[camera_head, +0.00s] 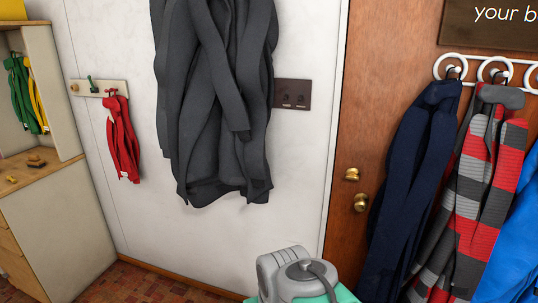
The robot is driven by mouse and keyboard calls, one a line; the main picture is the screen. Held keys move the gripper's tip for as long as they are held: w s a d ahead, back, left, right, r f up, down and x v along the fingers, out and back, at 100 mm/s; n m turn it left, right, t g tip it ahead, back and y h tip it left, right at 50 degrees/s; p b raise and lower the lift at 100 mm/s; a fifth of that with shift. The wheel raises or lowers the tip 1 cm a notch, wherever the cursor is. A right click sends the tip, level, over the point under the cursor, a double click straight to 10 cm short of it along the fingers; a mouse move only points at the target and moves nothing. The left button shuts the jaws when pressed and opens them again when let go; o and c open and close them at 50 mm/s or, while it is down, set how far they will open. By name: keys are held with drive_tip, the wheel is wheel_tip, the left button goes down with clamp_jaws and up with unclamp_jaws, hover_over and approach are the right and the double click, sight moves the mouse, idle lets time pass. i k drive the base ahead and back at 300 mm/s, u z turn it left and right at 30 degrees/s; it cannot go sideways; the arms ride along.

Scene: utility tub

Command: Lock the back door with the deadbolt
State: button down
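The brown wooden door (365,105) stands at right of centre. Two brass fittings are on its left side, close to the white frame. The upper, smaller one looks like the deadbolt (352,174); which way its turn piece points is too small to tell. The lower, rounder one looks like the door knob (361,202). The door looks closed against the frame. My gripper's fingers do not show. A grey and teal part at the bottom centre looks like my own arm, below and left of the fittings.
Coats and a striped scarf (470,205) hang from white ring hooks on the door, right of the fittings. A wooden cabinet (60,230) stands at the left.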

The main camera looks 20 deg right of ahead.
sight(352, 176)
drive_tip(key=k, duration=0.4)
drive_tip(key=z, duration=0.45)
drive_tip(key=i, duration=1.2)
drive_tip(key=u, duration=0.3)
